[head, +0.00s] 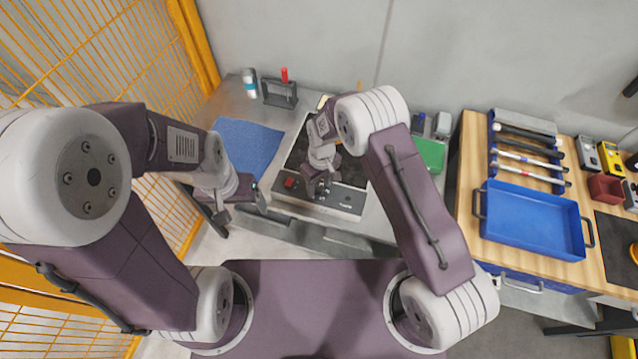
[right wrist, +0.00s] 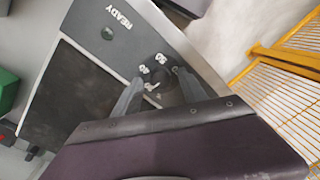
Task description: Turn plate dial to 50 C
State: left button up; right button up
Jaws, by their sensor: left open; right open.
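The plate (head: 345,199) is a grey unit with a dark flat top, standing on the grey bench. Its front panel also shows in the right wrist view (right wrist: 118,38), with a READY label and a small dark green lamp. The plate dial (right wrist: 157,77) is a dark round knob with white number marks around it; its exact setting is too small to tell. My right gripper (right wrist: 160,79) is open, its fingers on either side of the dial; I cannot tell whether they touch it. My left gripper (head: 242,205) is open and empty, left of the plate near the bench's front edge.
A blue mat (head: 246,143) lies left of the plate. A white bottle (head: 249,82) and a dark stand (head: 280,94) are behind it. A green block (head: 430,154) is to the right. A blue tray (head: 535,220) sits on the wooden bench. A yellow mesh fence (head: 70,50) stands at left.

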jog(key=shift+a, duration=0.1)
jog(key=shift+c, duration=0.7)
grip_shut()
